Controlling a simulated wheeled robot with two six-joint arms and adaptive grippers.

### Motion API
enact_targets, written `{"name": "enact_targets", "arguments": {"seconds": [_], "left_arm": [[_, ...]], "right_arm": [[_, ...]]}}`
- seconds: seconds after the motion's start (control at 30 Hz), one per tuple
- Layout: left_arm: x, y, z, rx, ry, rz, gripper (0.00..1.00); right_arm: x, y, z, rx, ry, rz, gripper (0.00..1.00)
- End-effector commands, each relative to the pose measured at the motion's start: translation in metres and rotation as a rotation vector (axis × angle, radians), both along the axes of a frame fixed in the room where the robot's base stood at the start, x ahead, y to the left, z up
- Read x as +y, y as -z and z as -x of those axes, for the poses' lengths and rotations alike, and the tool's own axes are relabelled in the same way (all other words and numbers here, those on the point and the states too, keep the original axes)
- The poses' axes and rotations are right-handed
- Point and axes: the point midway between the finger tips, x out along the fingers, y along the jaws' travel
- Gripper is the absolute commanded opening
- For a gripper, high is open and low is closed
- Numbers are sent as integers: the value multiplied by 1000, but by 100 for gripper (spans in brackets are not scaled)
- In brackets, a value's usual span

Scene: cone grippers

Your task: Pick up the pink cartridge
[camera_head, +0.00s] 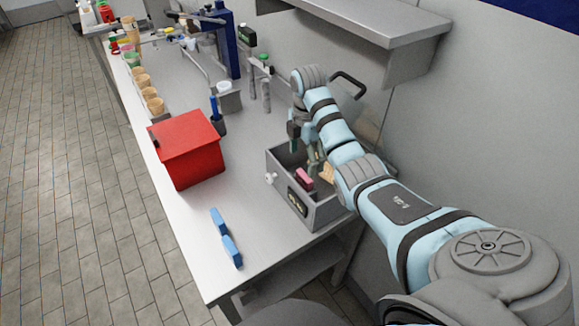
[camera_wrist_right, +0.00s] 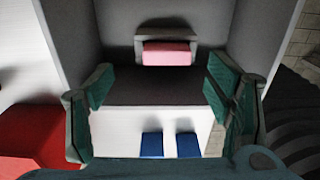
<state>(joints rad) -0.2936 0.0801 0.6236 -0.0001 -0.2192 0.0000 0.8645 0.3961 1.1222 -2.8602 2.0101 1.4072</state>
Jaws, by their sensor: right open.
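The pink cartridge (camera_head: 304,176) lies inside a grey open-topped box (camera_head: 321,211) on the bench. It also shows in the right wrist view (camera_wrist_right: 166,54), near the box wall, past the fingertips. My right gripper (camera_head: 304,150) reaches down over the box from above. In the right wrist view its green-padded fingers (camera_wrist_right: 160,88) are wide apart with nothing between them, and the cartridge is apart from them. My right arm hides part of the box's far side. My left gripper is not in view.
A red box (camera_head: 187,155) stands left of the grey box. Two blue pieces (camera_head: 232,252) lie near the bench's front edge. Tan cups (camera_head: 150,94) line the left edge. A tan item (camera_head: 327,173) is also in the grey box. A shelf (camera_head: 370,22) overhangs the back.

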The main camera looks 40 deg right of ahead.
Motion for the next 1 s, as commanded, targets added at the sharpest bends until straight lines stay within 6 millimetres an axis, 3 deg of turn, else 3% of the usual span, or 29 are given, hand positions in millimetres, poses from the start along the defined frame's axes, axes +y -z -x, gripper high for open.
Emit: {"name": "enact_targets", "arguments": {"seconds": [0.47, 0.7, 1.0], "left_arm": [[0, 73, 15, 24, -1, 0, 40], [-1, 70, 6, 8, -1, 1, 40], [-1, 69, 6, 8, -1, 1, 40]], "right_arm": [[3, 77, 3, 0, 2, 0, 73], [4, 75, 2, 0, 0, 0, 73], [4, 75, 2, 0, 0, 0, 25]]}}
